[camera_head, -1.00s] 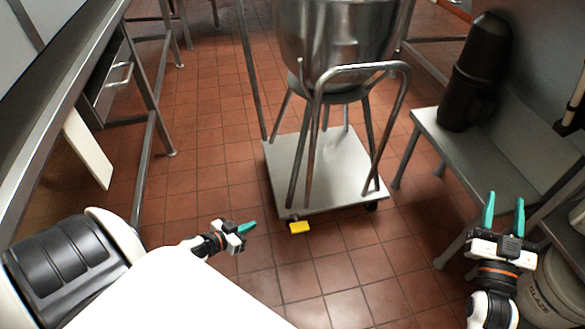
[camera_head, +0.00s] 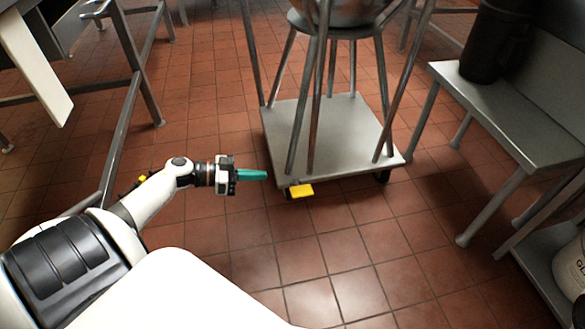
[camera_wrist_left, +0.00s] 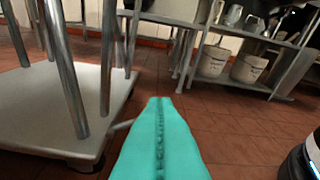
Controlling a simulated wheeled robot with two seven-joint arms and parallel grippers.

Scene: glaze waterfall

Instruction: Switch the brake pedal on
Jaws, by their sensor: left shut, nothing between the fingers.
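The yellow brake pedal (camera_head: 301,191) sticks out at the front left corner of the wheeled cart base (camera_head: 350,155) in the head view, low over the tiled floor. My left gripper (camera_head: 262,175) is shut and empty, its teal fingers together and pointing right toward the pedal, with a small gap seen between them in the picture. In the left wrist view the shut teal fingers (camera_wrist_left: 160,140) point ahead beside the cart base (camera_wrist_left: 45,110). The pedal cannot be made out there. My right gripper is out of the head view.
A metal bowl (camera_head: 345,10) stands on the cart's tubular frame. A low steel bench (camera_head: 520,120) with a black container (camera_head: 490,45) is at the right. A table frame (camera_head: 125,120) stands at the left. The floor in front of the cart is clear.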

